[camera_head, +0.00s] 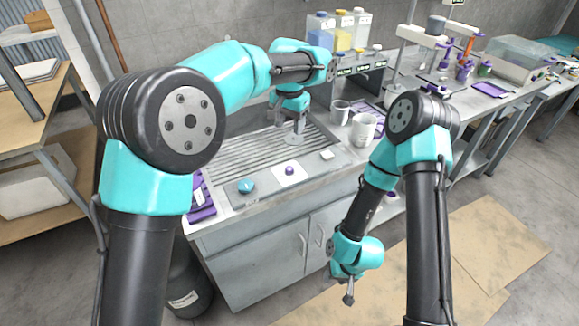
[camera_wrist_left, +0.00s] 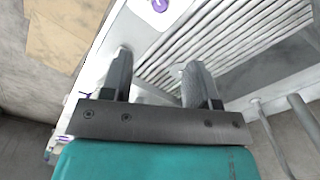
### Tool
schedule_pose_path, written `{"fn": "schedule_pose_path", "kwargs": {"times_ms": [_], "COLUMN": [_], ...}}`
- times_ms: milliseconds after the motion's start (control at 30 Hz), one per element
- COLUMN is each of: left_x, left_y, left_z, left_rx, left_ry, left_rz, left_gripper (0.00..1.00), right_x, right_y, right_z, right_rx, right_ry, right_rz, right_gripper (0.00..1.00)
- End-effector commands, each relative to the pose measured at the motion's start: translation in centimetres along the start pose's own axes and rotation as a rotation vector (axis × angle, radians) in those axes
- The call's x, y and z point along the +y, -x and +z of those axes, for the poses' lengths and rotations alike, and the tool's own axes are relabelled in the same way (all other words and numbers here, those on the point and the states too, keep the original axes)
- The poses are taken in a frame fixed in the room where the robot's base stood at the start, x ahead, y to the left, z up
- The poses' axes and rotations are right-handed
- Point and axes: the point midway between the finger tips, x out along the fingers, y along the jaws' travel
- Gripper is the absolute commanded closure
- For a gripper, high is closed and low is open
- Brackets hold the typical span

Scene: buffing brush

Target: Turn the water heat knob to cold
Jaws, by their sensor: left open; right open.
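A teal round knob (camera_head: 245,187) stands on the front left of the metal sink counter (camera_head: 225,170). To its right a small purple knob (camera_head: 290,170) sits on a white plate. I cannot tell which one is the water heat knob, and their markings are too small to read. My left gripper (camera_head: 296,138) points down over the ribbed part of the counter, behind the purple knob. It is open and empty, and its fingers stand apart in the left wrist view (camera_wrist_left: 157,75). The purple knob shows at that view's top edge (camera_wrist_left: 159,5). My right gripper (camera_head: 348,296) hangs open and empty before the cabinet.
A small white block (camera_head: 327,155) lies right of the purple knob. Mugs (camera_head: 363,129) stand at the counter's right. A purple tray (camera_head: 201,198) lies at its left end. Bottles (camera_head: 342,33) stand on a shelf behind.

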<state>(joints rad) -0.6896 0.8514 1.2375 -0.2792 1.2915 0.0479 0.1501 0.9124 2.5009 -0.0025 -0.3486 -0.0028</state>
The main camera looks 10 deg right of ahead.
Motion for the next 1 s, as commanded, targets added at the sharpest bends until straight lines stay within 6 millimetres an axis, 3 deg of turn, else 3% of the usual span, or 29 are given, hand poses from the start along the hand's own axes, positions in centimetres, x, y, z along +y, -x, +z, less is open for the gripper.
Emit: {"fn": "schedule_pose_path", "kwargs": {"times_ms": [800, 1000], "left_x": [0.0, 0.0], "left_y": [-13.3, -15.7], "left_z": [0.1, 0.0], "left_rx": [-0.003, 0.000], "left_ry": [0.000, 0.000], "left_rz": [0.001, 0.000], "left_gripper": [0.46, 0.46], "right_x": [0.0, 0.0], "right_y": [0.0, 0.0], "right_z": [0.0, 0.0], "right_rx": [0.000, 0.000], "right_ry": [0.000, 0.000], "right_rz": [0.000, 0.000], "right_gripper": [0.57, 0.57]}}
